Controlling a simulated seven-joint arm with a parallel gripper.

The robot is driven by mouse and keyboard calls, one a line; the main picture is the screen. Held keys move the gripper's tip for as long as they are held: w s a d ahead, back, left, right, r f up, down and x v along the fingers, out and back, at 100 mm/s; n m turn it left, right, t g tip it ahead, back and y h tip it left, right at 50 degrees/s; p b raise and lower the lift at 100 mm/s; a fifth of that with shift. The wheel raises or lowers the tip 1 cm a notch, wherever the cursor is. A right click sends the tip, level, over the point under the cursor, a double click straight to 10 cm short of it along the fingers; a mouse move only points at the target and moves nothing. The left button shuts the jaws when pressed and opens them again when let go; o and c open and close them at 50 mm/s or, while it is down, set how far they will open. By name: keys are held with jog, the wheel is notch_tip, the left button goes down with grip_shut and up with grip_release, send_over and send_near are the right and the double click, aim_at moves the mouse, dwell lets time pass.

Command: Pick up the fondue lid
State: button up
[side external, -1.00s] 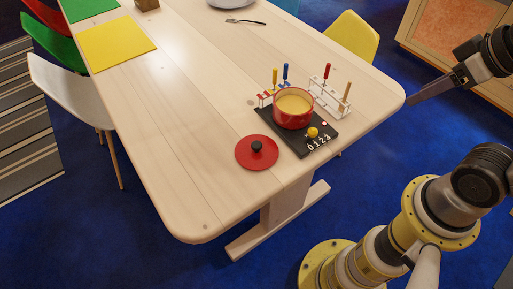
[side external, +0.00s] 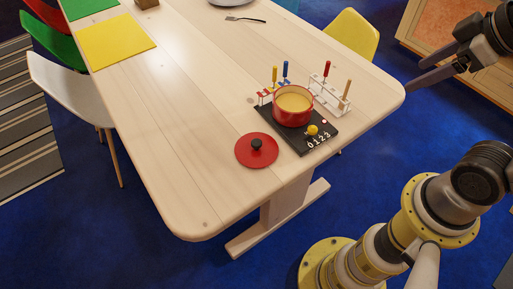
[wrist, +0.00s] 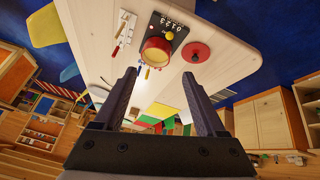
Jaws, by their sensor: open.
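The fondue lid (side external: 266,155) is a flat red disc with a black knob, lying on the wooden table (side external: 190,130) near its front edge, beside the hotplate. It also shows in the wrist view as the red lid (wrist: 194,53). The red fondue pot (side external: 292,115), uncovered and full of yellow fondue, stands on the black hotplate (side external: 297,145). My gripper (side external: 415,75) is open and empty, off the right end of the table and well away from the lid. In the wrist view my gripper's fingers (wrist: 159,73) are spread wide, with nothing between them.
White racks with colored-handled fondue forks (side external: 331,96) stand behind and right of the pot. A yellow placemat (side external: 115,42), a green placemat and a fork (side external: 245,21) lie farther back. Chairs line the table. The table left of the lid is clear.

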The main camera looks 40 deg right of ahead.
jog(key=w+a+r+n, duration=0.25)
jog(key=w+n, duration=0.35)
jog(key=w, duration=0.4)
jog(key=n+g, duration=0.6)
jog(key=n, duration=0.2)
send_over(256, 142)
notch_tip(256, 142, down, 21)
notch_tip(256, 142, down, 7)
jog(key=shift+w+f, duration=0.15)
jog(key=shift+s+d+f, duration=0.1)
jog(key=shift+f, duration=1.3)
jog(key=shift+s+f, duration=0.1)
jog(key=shift+f, duration=1.3)
jog(key=shift+c, duration=0.3)
grip_shut()
